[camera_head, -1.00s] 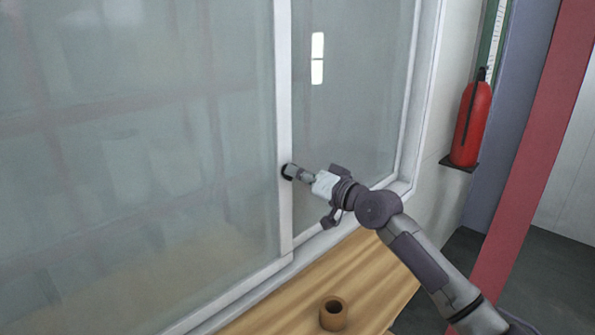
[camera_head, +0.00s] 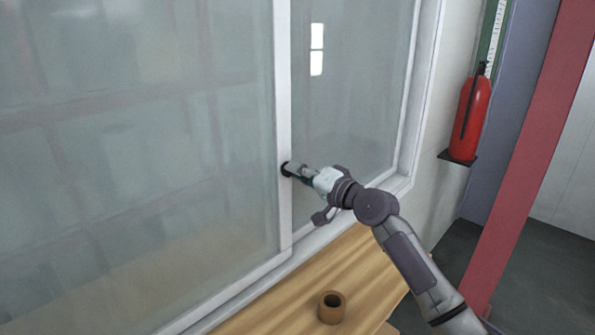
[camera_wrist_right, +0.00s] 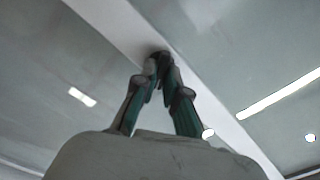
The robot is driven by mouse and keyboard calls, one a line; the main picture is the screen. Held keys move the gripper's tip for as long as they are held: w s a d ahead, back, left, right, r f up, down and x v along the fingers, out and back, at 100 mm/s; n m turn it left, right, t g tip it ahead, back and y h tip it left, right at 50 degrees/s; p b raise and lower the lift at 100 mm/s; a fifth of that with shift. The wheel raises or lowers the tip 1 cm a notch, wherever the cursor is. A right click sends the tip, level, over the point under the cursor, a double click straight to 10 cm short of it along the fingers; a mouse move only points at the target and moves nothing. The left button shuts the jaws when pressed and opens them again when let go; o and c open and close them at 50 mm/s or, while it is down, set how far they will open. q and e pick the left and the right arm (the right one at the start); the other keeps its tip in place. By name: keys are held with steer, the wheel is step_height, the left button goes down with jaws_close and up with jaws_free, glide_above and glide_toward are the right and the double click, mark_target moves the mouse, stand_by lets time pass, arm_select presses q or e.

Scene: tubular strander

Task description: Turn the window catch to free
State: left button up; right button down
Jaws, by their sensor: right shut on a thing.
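The window (camera_head: 150,130) is a large glazed unit with a white frame. Its dark round catch (camera_head: 286,169) sits on the white upright bar (camera_head: 284,90) between two panes. My right gripper (camera_head: 296,171) reaches the catch from the right and is shut on it. In the right wrist view the two fingers of my right gripper (camera_wrist_right: 160,72) close on the dark catch (camera_wrist_right: 160,57) against the white bar. The fingers hide most of the catch, so its exact angle cannot be told. My left gripper is not in view.
A wooden sill or bench (camera_head: 300,290) runs below the window, with a small brown ring-shaped cup (camera_head: 332,307) on it. A red fire extinguisher (camera_head: 469,118) stands on a bracket at the right. A red column (camera_head: 525,160) rises beyond it.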

steer(key=c, duration=1.2)
jaws_free()
steer(key=v, duration=1.2)
steer(key=shift+f, duration=0.1)
